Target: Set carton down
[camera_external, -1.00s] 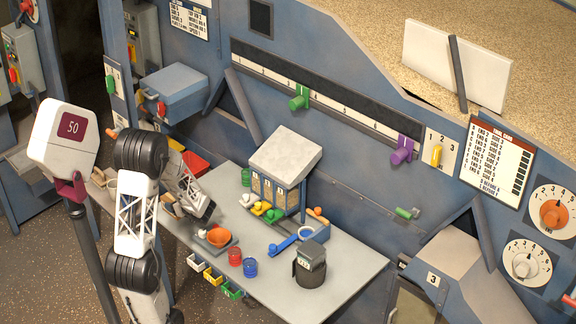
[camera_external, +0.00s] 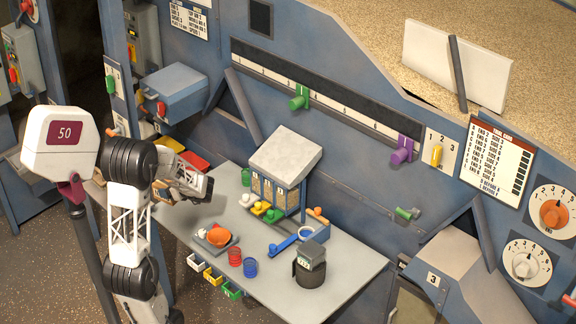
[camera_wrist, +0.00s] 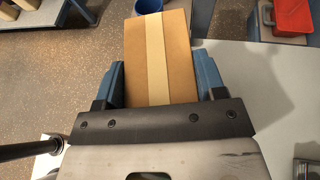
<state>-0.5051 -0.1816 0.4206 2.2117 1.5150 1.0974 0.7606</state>
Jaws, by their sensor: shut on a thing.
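The carton (camera_wrist: 175,58) is a brown box with a pale tape strip down its middle. In the wrist view it sits between the two blue fingers of my gripper (camera_wrist: 159,82), which is shut on it. The carton's underside is hidden. In the outside view my gripper (camera_external: 160,190) is over the left end of the grey table (camera_external: 300,275), and the arm hides much of it. The carton is too small and covered there to make out clearly. In the wrist view the floor shows left of the carton and the tabletop (camera_wrist: 245,95) right of it.
A red bin (camera_wrist: 292,17) and a blue round container (camera_wrist: 148,5) lie beyond the carton.

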